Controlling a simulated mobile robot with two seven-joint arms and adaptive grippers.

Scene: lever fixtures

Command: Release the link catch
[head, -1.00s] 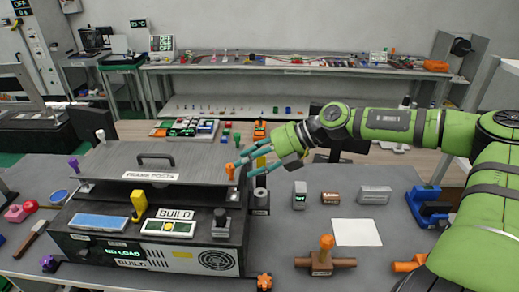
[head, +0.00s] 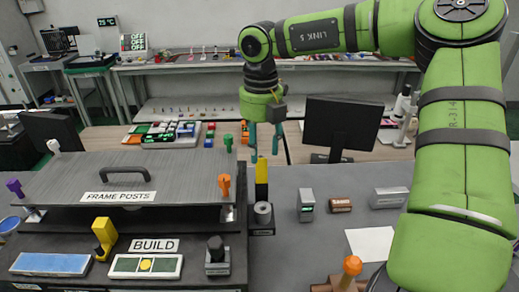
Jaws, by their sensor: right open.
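No part is labelled as the link catch, so I cannot tell which one it is. The plate marked "FRAME POSTS" (head: 135,172) has coloured catches at its corners: orange (head: 224,187), green (head: 228,143), white (head: 53,146) and purple (head: 15,188). An upright yellow lever (head: 262,178) stands just right of the plate, behind a grey cylinder (head: 263,213). My right gripper (head: 265,145) points down with its teal fingers apart and empty. It appears above and behind the yellow lever, touching nothing that I can see. My left gripper is out of view.
The lower panel has a "BUILD" sign (head: 155,246), a bent yellow lever (head: 104,238) and a black knob (head: 216,252). Small blocks (head: 340,205) and a white sheet (head: 370,243) lie to the right. A dark monitor (head: 340,125) stands behind.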

